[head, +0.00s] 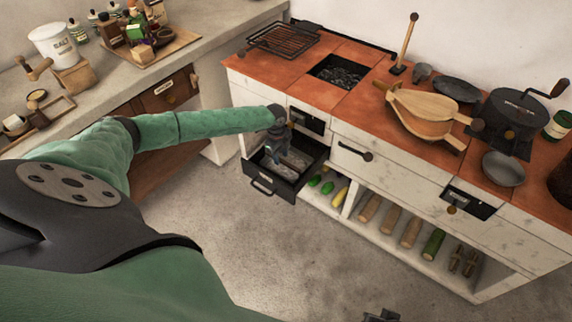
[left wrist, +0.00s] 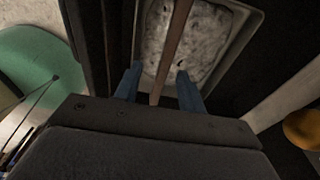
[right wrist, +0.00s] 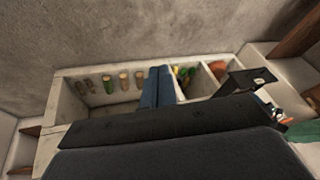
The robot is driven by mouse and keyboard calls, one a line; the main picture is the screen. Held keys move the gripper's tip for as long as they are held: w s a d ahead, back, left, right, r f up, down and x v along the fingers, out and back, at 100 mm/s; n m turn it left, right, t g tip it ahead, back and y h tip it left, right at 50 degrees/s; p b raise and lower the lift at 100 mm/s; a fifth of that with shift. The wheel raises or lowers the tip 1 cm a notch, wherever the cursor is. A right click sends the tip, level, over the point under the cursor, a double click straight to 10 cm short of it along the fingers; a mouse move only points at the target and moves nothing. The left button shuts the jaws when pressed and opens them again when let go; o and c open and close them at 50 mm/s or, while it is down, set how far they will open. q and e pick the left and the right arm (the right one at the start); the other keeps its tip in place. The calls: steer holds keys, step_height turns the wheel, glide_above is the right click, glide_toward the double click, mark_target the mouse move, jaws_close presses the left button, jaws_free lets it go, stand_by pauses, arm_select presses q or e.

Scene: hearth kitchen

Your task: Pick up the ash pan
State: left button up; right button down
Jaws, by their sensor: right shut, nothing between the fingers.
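The ash pan (left wrist: 205,15) is a grey tray full of pale ash. A thin brown bar, which looks like its handle, runs across it in the left wrist view. In the head view the ash pan (head: 297,164) sits inside the pulled-out black drawer (head: 268,186) under the counter. My left gripper (head: 284,153) reaches down into this drawer. In the left wrist view its blue fingers (left wrist: 158,82) are apart, one on each side of the bar, with gaps beside it. My right gripper (right wrist: 158,86) is shut and empty, away from the pan; it shows at the head view's bottom edge (head: 382,315).
The red-topped counter (head: 310,88) carries a grill rack (head: 283,38), bellows (head: 420,112) and a dark pot (head: 515,112). Vegetables and logs (head: 410,230) lie on the low shelf. A side counter (head: 215,30) stands at left. The floor in front (head: 300,240) is clear.

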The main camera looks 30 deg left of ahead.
mark_target(282, 160)
arm_select(q)
steer(key=shift+w+d+f+p, duration=0.1)
steer(key=shift+w+f+p, duration=0.1)
steer(key=shift+f, duration=1)
steer(key=shift+w+d+f+p, duration=0.1)
steer(key=shift+f+p, duration=0.1)
steer(key=shift+f, duration=0.95)
jaws_close()
